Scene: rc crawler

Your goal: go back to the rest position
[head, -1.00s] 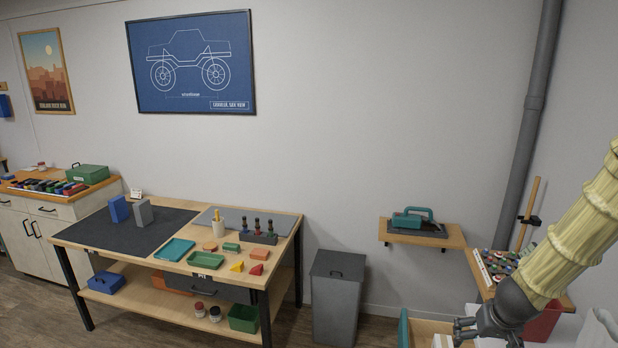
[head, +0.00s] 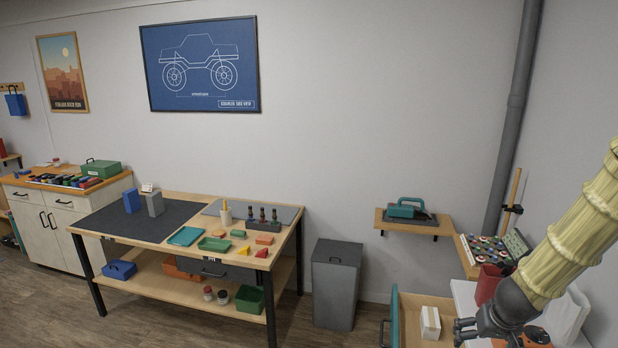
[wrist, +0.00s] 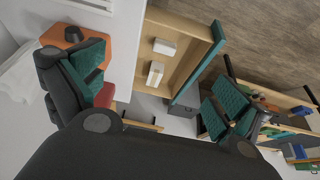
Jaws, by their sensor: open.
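My gripper (head: 466,330) is at the lower right of the head view, at the end of my pale ribbed arm, beside an open drawer (head: 397,318). In the wrist view my gripper (wrist: 160,85) has its two dark fingers with teal pads spread wide apart, with nothing between them. Behind the fingers the open wooden drawer also shows (wrist: 185,62), with small white boxes (wrist: 155,74) in it. An orange object (wrist: 62,34) is partly hidden behind the left finger.
A workbench (head: 180,250) with trays and coloured blocks stands at left centre. A grey bin (head: 336,285) stands beside it. A small wall shelf (head: 440,228) holds a teal-handled tool. A red container (head: 487,284) is near my arm. Some floor (head: 190,325) is clear in front of the bench.

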